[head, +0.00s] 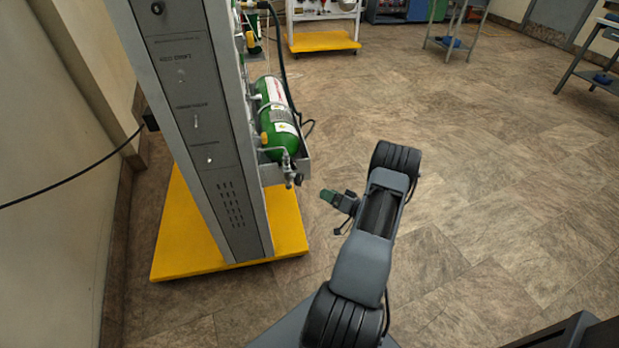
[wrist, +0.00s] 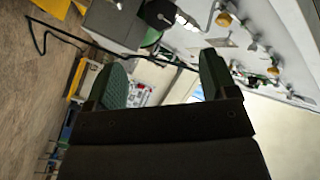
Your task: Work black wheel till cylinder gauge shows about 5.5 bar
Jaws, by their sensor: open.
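The green oxygen cylinder (head: 278,128) with a white label sits in a grey holder on the side of the trainer. Metal valve fittings (head: 287,165) are at its lower end, with a small dark knob (head: 299,179) that looks like the black wheel. In the wrist view a black round part (wrist: 158,14), likely the same wheel, shows at the top, beyond the fingertips. My gripper (head: 328,196) is right of and slightly below the fittings in the head view, apart from them. In the wrist view its two green fingers (wrist: 162,76) are spread and empty. No gauge reading is legible.
The grey trainer column (head: 200,120) stands on a yellow base (head: 285,235) at the left. A black hose (head: 281,50) hangs behind the cylinder. Another yellow-based stand (head: 324,42) and tables are at the back. The floor (head: 490,170) to the right is clear.

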